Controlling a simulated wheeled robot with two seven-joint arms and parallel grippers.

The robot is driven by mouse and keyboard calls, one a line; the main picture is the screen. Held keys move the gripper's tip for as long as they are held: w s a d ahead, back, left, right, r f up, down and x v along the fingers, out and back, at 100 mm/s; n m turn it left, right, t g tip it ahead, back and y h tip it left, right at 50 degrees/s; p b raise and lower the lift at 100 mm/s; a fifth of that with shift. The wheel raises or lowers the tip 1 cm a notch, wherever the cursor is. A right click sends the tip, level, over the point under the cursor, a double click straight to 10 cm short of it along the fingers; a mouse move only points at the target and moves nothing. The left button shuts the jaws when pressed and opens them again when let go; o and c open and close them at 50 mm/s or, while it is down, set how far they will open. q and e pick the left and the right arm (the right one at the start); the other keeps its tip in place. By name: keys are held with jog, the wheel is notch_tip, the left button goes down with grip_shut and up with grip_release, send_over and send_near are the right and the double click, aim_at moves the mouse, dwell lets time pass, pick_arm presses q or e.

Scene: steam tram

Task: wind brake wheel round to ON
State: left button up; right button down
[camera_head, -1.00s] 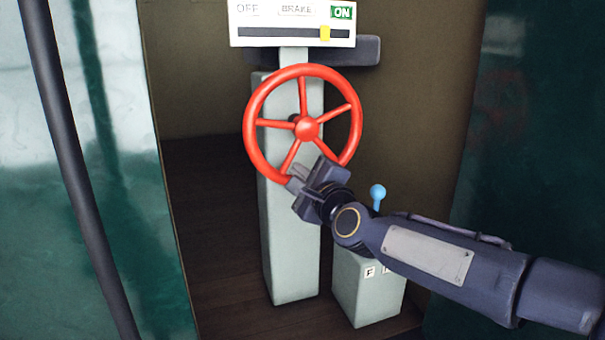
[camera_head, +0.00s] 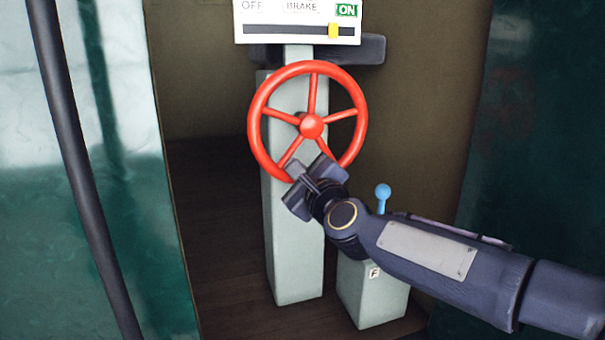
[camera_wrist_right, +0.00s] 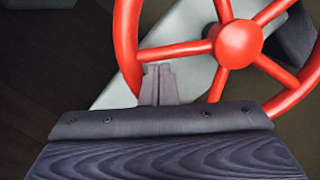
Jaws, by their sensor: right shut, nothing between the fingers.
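The red brake wheel (camera_head: 311,126) has several spokes and stands on a pale grey post (camera_head: 291,240). The BRAKE panel (camera_head: 297,12) above it reads OFF at left and ON at right. Its yellow marker (camera_head: 334,31) sits in the right part of the black slot, below and just left of the ON label (camera_head: 347,10). My right gripper (camera_head: 303,178) is at the wheel's lower rim. In the right wrist view its fingers (camera_wrist_right: 159,82) are shut together, empty, in the gap between two spokes near the rim. I cannot tell whether they touch the wheel. My left gripper is not in view.
A short grey pedestal (camera_head: 370,295) with a blue-knobbed lever (camera_head: 382,194) stands right of the post, partly behind my right arm. A dark pole (camera_head: 80,170) and green panels (camera_head: 140,250) flank the opening. The dark floor (camera_head: 220,240) left of the post is clear.

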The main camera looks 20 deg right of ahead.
jog(key=m, duration=0.1)
jog(key=a+r+m+b, duration=0.1)
jog(key=a+m, duration=0.1)
jog(key=m, duration=0.1)
jog(key=shift+s+a+r, duration=0.1)
jog(key=shift+a+r, duration=0.15)
notch_tip(320, 180, up, 6)
jog(key=a+m+h+b, duration=0.2)
jog(key=m+b, duration=0.1)
jog(key=m, duration=0.7)
jog(key=shift+a+r+m+t, duration=0.2)
jog(key=shift+m+t, duration=0.1)
jog(key=shift+h, duration=0.4)
